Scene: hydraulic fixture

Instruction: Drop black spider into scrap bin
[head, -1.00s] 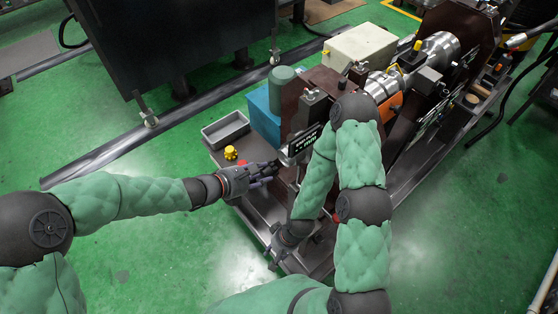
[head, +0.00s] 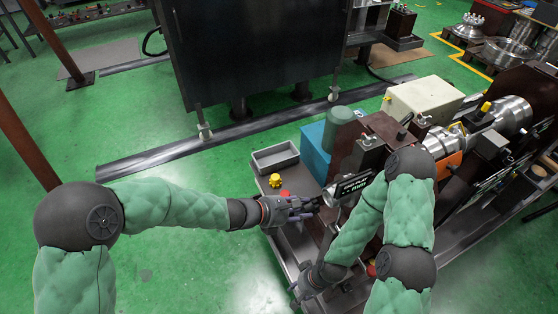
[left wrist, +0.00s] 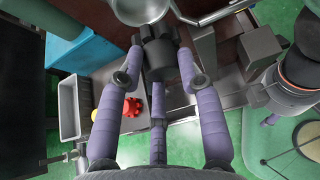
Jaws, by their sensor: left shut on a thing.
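My left gripper (head: 315,204) is shut on the black spider (left wrist: 158,58), a dark toothed piece between its purple fingers in the left wrist view. The spider is close to a round silver hub (left wrist: 142,10); I cannot tell if they touch. In the head view the spider is hard to make out from the dark fingertips. The scrap bin, a grey open tray (head: 275,167), stands beyond the gripper and also shows in the left wrist view (left wrist: 68,106). My right gripper (head: 297,291) is low by the fixture's front edge; its finger state is unclear.
A yellow spider (head: 275,181) and a red one (head: 284,193) lie on the plate between bin and left gripper. A blue box (head: 315,150) and green motor (head: 341,115) stand right of the bin. My right arm crosses the fixture. Green floor lies left of the fixture.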

